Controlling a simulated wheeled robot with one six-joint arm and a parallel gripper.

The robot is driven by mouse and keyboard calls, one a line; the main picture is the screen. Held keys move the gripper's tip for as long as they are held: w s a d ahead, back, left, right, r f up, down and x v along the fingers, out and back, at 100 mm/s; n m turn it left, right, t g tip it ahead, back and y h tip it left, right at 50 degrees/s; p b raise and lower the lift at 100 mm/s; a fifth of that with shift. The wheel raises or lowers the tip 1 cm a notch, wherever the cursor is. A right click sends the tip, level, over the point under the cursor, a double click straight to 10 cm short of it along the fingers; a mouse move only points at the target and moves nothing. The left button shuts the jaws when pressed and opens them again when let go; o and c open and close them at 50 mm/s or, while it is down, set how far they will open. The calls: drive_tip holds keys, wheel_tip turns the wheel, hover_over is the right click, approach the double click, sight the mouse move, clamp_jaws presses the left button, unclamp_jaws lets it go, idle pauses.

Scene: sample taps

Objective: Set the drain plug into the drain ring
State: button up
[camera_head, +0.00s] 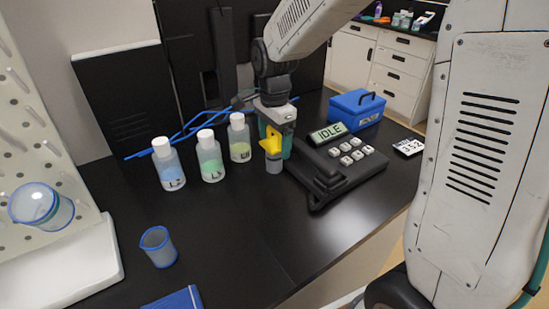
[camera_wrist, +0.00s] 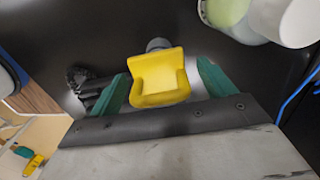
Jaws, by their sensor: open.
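A yellow block-like piece (camera_head: 270,143) with a grey cylindrical part (camera_head: 273,165) beneath it shows at my gripper; I cannot tell for sure that it is the drain plug. In the wrist view the yellow piece (camera_wrist: 159,80) lies between the two green fingers of my gripper (camera_wrist: 164,88). The fingers are open, with a gap at the right finger. My gripper (camera_head: 276,138) points down over the black bench, beside the keypad unit. I cannot make out the drain ring in either view.
Three labelled bottles (camera_head: 209,158) stand left of my gripper. The black keypad unit (camera_head: 325,178) with an IDLE display (camera_head: 328,133) is close on the right. A blue box (camera_head: 357,108) stands behind it. A blue-rimmed cup (camera_head: 158,247) stands front left. The front middle bench is clear.

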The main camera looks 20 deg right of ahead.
wheel_tip(320, 180, down, 2)
drive_tip(key=shift+f, duration=0.2)
drive_tip(key=c, duration=1.3)
drive_tip(key=shift+c, duration=0.2)
